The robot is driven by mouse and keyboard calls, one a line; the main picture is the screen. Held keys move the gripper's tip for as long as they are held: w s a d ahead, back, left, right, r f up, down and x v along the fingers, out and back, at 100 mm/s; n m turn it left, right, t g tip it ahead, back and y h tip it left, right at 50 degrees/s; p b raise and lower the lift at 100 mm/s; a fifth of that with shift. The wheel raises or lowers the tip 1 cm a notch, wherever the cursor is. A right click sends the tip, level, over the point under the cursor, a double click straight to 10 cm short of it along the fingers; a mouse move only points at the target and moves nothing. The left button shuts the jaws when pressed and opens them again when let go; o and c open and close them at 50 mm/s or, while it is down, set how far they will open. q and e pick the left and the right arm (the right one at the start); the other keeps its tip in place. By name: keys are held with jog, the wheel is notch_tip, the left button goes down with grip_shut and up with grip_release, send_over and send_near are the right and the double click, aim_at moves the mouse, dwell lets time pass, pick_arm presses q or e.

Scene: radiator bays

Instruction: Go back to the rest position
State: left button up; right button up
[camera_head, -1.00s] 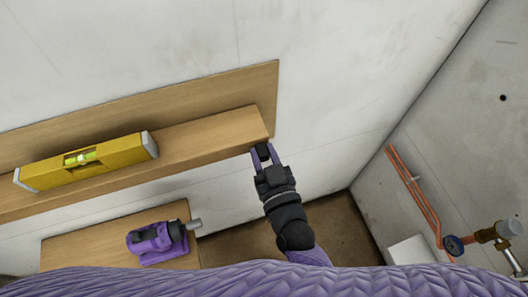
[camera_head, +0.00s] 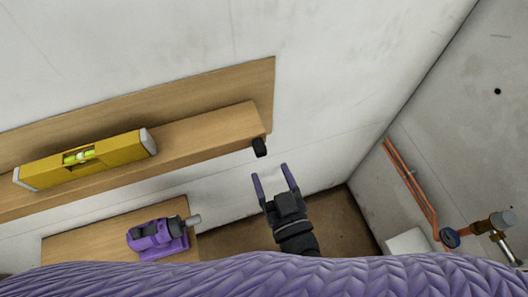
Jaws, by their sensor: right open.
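My right gripper (camera_head: 271,182) is open and empty in the head view, below and to the right of the shelf's right end. A small black piece (camera_head: 259,147) sits at the front right corner of the wooden shelf (camera_head: 205,142), apart from the fingertips. My left gripper is not in view. My purple quilted body covers the bottom of the view.
A yellow spirit level (camera_head: 108,157) lies on the shelf. A purple and black tool (camera_head: 157,237) stands on a lower wooden surface (camera_head: 70,247). Copper pipes (camera_head: 412,185), a blue gauge (camera_head: 449,237) and a brass valve (camera_head: 483,233) are at the right wall.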

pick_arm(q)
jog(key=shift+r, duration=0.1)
pick_arm(e)
jog(key=v, duration=0.3)
jog(key=shift+s+d, duration=0.1)
jog(key=shift+s, duration=0.2)
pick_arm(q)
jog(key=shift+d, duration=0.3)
